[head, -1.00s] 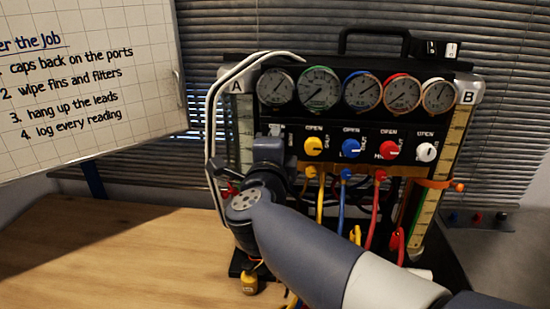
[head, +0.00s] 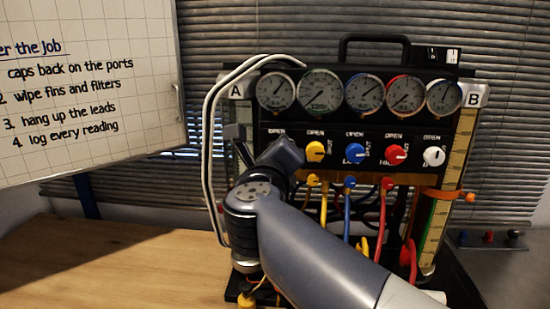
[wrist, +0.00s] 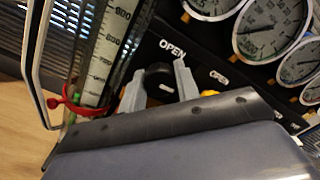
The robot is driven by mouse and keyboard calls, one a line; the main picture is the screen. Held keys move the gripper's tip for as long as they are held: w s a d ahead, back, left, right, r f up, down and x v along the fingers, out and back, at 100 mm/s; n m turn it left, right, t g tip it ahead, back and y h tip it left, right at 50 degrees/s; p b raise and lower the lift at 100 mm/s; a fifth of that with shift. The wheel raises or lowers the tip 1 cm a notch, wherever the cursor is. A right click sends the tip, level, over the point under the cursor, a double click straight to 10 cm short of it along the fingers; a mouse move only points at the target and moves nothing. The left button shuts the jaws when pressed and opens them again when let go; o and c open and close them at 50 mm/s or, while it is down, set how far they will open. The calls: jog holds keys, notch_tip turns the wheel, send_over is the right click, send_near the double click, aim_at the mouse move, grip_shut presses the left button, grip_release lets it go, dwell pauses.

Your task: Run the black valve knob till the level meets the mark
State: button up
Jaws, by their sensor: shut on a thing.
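In the wrist view, the black valve knob (wrist: 158,76) sits below an OPEN label on the panel. My gripper (wrist: 157,70) has one grey finger on each side of it and is shut on it. The scaled tube (wrist: 108,45) at A is left of the knob, with a red mark ring (wrist: 76,104) around its lower visible part. A bit of green shows near the ring, but I cannot read the level. In the head view my wrist hides the black knob and most of this tube.
Yellow (head: 315,151), blue (head: 355,153), red (head: 395,154) and white (head: 433,156) knobs run rightward below several gauges. Coloured hoses hang under them. Tube B (head: 459,140) has an orange ring (head: 447,194). White leads (head: 209,130) loop at left; the wooden bench (head: 110,260) is clear there.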

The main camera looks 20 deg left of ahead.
jog(key=shift+f+m, duration=0.1)
jog(key=shift+m, duration=0.2)
jog(key=o, duration=1)
jog(key=shift+c, duration=0.2)
jog(key=b+v, duration=0.1)
jog(key=v, duration=0.9)
jog(key=shift+s, duration=0.4)
